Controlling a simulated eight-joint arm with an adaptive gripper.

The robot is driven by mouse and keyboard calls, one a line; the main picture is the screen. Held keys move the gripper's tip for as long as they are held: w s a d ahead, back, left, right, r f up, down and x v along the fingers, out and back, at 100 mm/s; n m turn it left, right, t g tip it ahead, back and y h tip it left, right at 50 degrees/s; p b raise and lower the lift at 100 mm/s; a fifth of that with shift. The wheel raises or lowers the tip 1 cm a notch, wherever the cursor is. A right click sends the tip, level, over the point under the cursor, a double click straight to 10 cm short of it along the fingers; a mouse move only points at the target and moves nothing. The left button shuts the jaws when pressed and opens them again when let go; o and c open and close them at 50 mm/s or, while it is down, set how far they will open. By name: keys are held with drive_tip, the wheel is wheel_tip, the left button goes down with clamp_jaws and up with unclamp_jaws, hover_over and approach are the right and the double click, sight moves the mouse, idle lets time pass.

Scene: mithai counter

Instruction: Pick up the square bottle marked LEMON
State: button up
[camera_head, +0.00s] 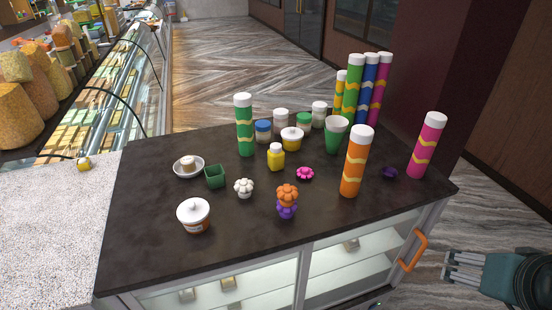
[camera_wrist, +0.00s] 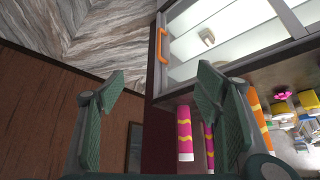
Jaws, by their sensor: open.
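A small yellow square bottle (camera_head: 276,160) with a white cap stands upright near the middle of the dark counter in the head view. I cannot read its marking at this size. A yellow shape at the right edge of the wrist view may be this bottle, but I cannot tell. My gripper (camera_head: 452,268) is at the lower right of the head view, off the counter's right side and far from the bottle. In the wrist view my gripper (camera_wrist: 160,88) has its two green fingers wide apart with nothing between them.
An orange tube (camera_head: 355,163), a pink tube (camera_head: 426,146) and a green cup (camera_head: 336,133) stand right of the bottle. A yellow lidded pot (camera_head: 292,138) is close behind it. A pink flower piece (camera_head: 305,173) lies beside it. The counter's front left (camera_head: 140,250) is bare.

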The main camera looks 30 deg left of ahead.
wheel_tip(320, 180, up, 9)
drive_tip(key=w+a+r+n+g, duration=0.2)
drive_tip(key=w+a+r+n, duration=0.2)
drive_tip(key=w+a+r, duration=0.35)
drive_tip(key=w+a+n+g, duration=0.1)
drive_tip(key=w+a+n, duration=0.2)
drive_tip(key=w+a, duration=0.2)
drive_tip(key=w+a+n+g, duration=0.1)
drive_tip(key=w+a, duration=0.4)
drive_tip(key=a, duration=0.6)
drive_tip(key=w+a+r+n+y, duration=0.1)
drive_tip(key=w+a+n, duration=0.3)
drive_tip(key=w+a, duration=0.2)
drive_tip(key=shift+w+a+n+g, duration=0.1)
drive_tip(key=shift+a+n+g, duration=0.25)
drive_tip(key=shift+a, duration=0.9)
drive_tip(key=w+a+f+n+g, duration=0.1)
drive_tip(key=w+a+f+n, duration=0.1)
drive_tip(key=a, duration=0.5)
drive_tip(key=w+a+f+n+g, duration=0.1)
drive_tip(key=a+f+n, duration=0.1)
drive_tip(key=a, duration=0.6)
drive_tip(key=n+h, duration=0.1)
drive_tip(key=n, duration=0.2)
hover_over(276, 146)
wheel_tip(276, 146, down, 4)
drive_tip(key=shift+g, duration=0.25)
wheel_tip(276, 146, down, 11)
drive_tip(key=shift+w+r, duration=0.1)
drive_tip(key=shift+f, duration=0.35)
